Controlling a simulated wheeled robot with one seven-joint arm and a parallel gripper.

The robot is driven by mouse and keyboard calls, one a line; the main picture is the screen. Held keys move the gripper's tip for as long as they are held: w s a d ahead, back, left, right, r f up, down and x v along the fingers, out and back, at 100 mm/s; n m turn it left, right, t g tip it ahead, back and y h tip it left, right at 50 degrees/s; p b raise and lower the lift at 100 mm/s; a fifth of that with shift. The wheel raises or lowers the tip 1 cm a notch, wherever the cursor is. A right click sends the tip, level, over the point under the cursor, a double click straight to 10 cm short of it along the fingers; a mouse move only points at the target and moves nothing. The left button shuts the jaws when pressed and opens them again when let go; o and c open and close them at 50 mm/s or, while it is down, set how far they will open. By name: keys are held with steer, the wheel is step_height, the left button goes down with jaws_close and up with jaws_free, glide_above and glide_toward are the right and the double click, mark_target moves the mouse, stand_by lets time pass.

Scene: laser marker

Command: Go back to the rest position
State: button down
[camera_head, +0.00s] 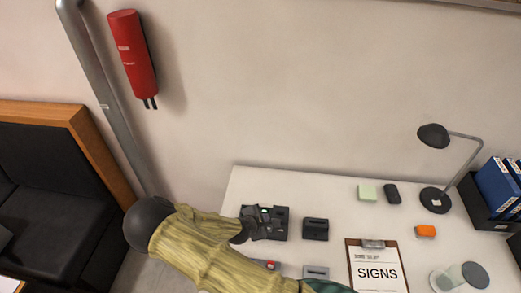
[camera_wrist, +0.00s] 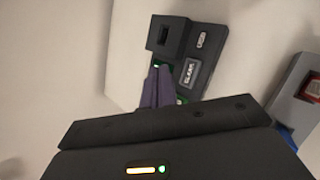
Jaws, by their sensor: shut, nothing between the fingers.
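A black device (camera_head: 278,222) with a small green light sits at the back left of the white table. In the wrist view the same device (camera_wrist: 196,62) shows a square opening, a labelled panel and a green lit spot. My gripper (camera_wrist: 160,72) is shut and empty, its fingertips at the device's near edge beside the green spot. I cannot tell whether they touch it. In the head view my arm in its yellowish cover reaches in from below and partly hides the table's left side.
A dark sofa (camera_head: 40,180) stands at left.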

steer(key=s+d+r+m+g+y, duration=0.1)
steer(key=s+d+r+m, duration=0.2)
steer(key=r+m, duration=0.3)
steer(key=s+d+r+m+g+y, duration=0.2)
steer(key=s+d+r+m, duration=0.2)
steer(key=r, duration=0.9)
steer(key=s+d+r+m+g+y, duration=0.2)
steer(key=s+d+r+m, duration=0.2)
steer(key=s+r+m, duration=0.3)
step_height(320, 180, up, 3)
steer(key=m, duration=0.3)
steer(key=shift+s, duration=0.2)
